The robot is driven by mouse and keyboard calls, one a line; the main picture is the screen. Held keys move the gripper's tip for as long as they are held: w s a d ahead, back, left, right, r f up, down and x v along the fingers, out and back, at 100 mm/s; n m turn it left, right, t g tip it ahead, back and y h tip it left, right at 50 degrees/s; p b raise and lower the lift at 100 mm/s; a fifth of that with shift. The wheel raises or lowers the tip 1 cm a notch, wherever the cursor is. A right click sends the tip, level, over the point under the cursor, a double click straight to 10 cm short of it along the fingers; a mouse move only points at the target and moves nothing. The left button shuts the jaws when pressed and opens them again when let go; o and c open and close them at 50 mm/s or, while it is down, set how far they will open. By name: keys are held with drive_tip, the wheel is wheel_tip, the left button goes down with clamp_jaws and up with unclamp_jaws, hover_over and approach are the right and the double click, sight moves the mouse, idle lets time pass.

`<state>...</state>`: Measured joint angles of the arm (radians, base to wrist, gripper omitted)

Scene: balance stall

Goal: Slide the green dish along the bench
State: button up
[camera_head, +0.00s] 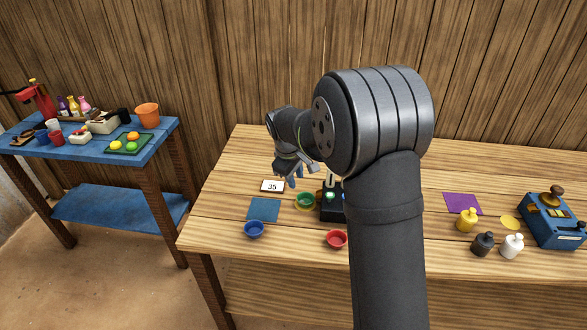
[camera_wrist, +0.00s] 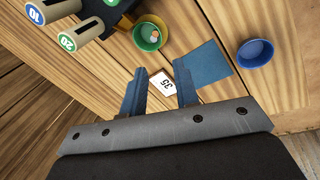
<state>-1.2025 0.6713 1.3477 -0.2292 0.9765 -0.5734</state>
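The green dish (camera_head: 305,206) stands on the wooden bench, just left of a dark block, partly behind my wrist's reach in the head view. It also shows in the wrist view (camera_wrist: 138,43), upper middle, with a small brownish thing inside. My gripper (camera_head: 296,181) hangs above the bench, behind the dish in the head view. In the wrist view my gripper (camera_wrist: 160,88) has its two blue fingers spread apart with nothing between them but the view of a white card. The gripper is apart from the dish.
The white card marked 35 (camera_head: 272,186) and a blue square mat (camera_head: 263,208) lie left of the dish. A blue bowl (camera_head: 254,229) and red bowl (camera_head: 336,239) stand nearer the front edge. The dark block (camera_head: 330,215) stands close to the dish's right.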

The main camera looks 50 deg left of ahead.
approach(306, 201)
drive_tip(key=f, duration=0.2)
drive_tip(key=s+f, duration=0.1)
drive_tip(key=f, duration=0.3)
drive_tip(key=shift+s+d, duration=0.2)
drive_tip(key=shift+d, duration=0.15)
clamp_jaws()
